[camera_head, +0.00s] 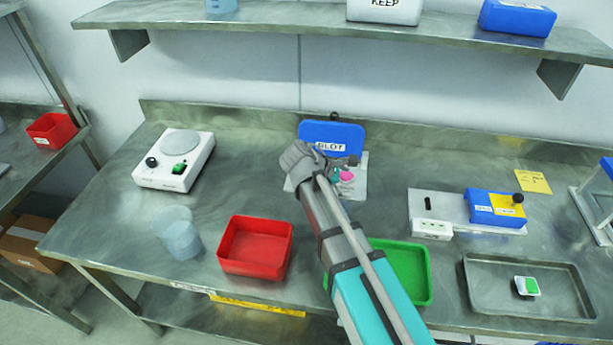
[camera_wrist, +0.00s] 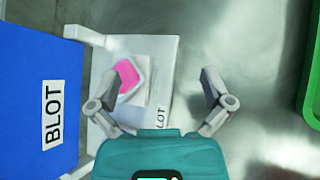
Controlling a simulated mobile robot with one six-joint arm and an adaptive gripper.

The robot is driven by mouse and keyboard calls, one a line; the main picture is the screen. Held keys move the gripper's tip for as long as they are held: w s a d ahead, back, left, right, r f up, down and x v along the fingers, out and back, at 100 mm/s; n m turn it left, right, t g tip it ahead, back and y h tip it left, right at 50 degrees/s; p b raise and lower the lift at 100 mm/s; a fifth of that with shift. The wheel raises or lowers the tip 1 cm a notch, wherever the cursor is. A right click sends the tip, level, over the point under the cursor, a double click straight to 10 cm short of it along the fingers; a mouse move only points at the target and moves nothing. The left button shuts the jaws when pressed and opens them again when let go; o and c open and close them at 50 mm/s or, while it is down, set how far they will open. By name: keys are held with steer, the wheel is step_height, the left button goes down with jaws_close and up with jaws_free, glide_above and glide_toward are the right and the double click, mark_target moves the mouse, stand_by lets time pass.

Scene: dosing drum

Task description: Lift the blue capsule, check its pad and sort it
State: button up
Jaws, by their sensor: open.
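My gripper (camera_wrist: 168,88) is open, with nothing between its fingers. In the head view it reaches over the blot station at the back middle of the bench. A small white piece with a pink pad (camera_wrist: 127,79) lies on the station's white plate (camera_wrist: 163,58), close by the left finger. The pink pad also shows in the head view (camera_head: 347,175), partly behind my gripper. The station's blue lid (camera_head: 331,136), labelled BLOT, stands raised. A white piece with a green pad (camera_head: 527,286) lies in the metal tray (camera_head: 483,302). I cannot make out a blue capsule body.
A red bin (camera_head: 223,246) and a green bin (camera_head: 425,275) stand at the front, the green one partly behind my arm. A white device (camera_head: 150,176) and a clear beaker (camera_head: 180,240) are left. A blue-and-yellow unit (camera_head: 484,207) is right. A shelf (camera_head: 280,20) hangs above.

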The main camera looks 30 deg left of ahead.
steer(key=s+a+n+t, duration=0.1)
steer(key=a, duration=0.3)
steer(key=s+a+n+t+b, duration=0.1)
steer(key=s+a+n, duration=0.1)
steer(key=a, duration=0.2)
steer(key=s+a+n+t+b, duration=0.1)
steer(key=a+n, duration=0.1)
steer(key=a, duration=0.1)
steer(key=shift+s+a, duration=0.2)
steer(key=shift+a, duration=0.2)
steer(key=s+a+n, duration=0.1)
steer(key=a, duration=0.1)
steer(key=s+a+n+t+b, duration=0.1)
steer(key=s+a, duration=0.1)
steer(key=a, duration=0.1)
steer(key=s+a+r+n+t, duration=0.1)
steer(key=s+a, duration=0.1)
steer(key=a, duration=0.1)
steer(key=shift+s+n+y+b, duration=0.15)
steer(key=shift+n+y+b, duration=0.15)
steer(key=shift+b, duration=0.1)
steer(key=shift+d+f, duration=0.1)
steer(key=shift+f, duration=0.05)
steer(key=b+x, duration=0.3)
steer(key=x, duration=0.4)
steer(key=shift+w+d+f, duration=0.15)
steer(key=shift+w+d, duration=0.1)
steer(key=shift+w, duration=0.5)
steer(key=shift+b+x, duration=1.1)
steer(key=shift+x, duration=1.55)
